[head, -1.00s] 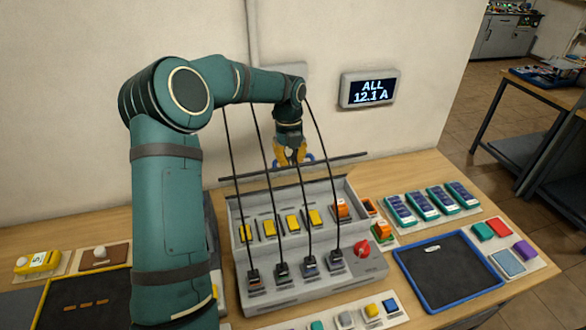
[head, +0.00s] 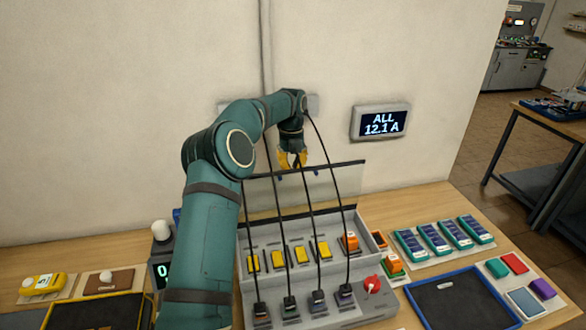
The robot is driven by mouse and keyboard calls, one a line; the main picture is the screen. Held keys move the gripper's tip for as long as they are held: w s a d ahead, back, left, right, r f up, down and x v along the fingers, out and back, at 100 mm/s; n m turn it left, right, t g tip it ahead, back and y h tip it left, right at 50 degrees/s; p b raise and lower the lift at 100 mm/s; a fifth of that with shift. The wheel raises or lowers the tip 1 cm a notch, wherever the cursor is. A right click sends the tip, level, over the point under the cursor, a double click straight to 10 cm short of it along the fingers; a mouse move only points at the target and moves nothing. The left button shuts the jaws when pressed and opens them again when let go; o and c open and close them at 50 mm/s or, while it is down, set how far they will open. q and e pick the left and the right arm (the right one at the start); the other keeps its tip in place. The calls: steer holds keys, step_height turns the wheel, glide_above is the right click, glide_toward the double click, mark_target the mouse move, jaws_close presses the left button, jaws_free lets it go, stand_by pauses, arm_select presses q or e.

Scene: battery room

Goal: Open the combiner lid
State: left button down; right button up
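The combiner (head: 300,308) is a grey box on the wooden bench, with yellow blocks, an orange block and a red knob on its face. Its lid (head: 335,189) is a see-through panel with a dark top edge, raised steeply at the back of the box, so the face is uncovered. My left gripper (head: 292,163) has yellow fingers and is at the lid's top edge, near small blue parts. The fingertips are small and partly behind cables, so whether they are shut on the lid is unclear. My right gripper is not in view.
Several black cables (head: 330,150) run from the box's front up past my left wrist. A wall display (head: 381,122) reads ALL 12.1 A. A blue-rimmed tray (head: 438,278) and several teal modules (head: 440,237) lie to the right. A yellow device (head: 42,285) lies at left.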

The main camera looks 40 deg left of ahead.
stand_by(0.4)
arm_select(q)
steer(key=shift+w+a+r, duration=0.1)
steer(key=shift+w+r, duration=0.05)
steer(key=shift+r, duration=1.75)
steer(key=shift+w+a+r, duration=0.1)
steer(key=shift+r, duration=1.75)
steer(key=shift+f, duration=0.1)
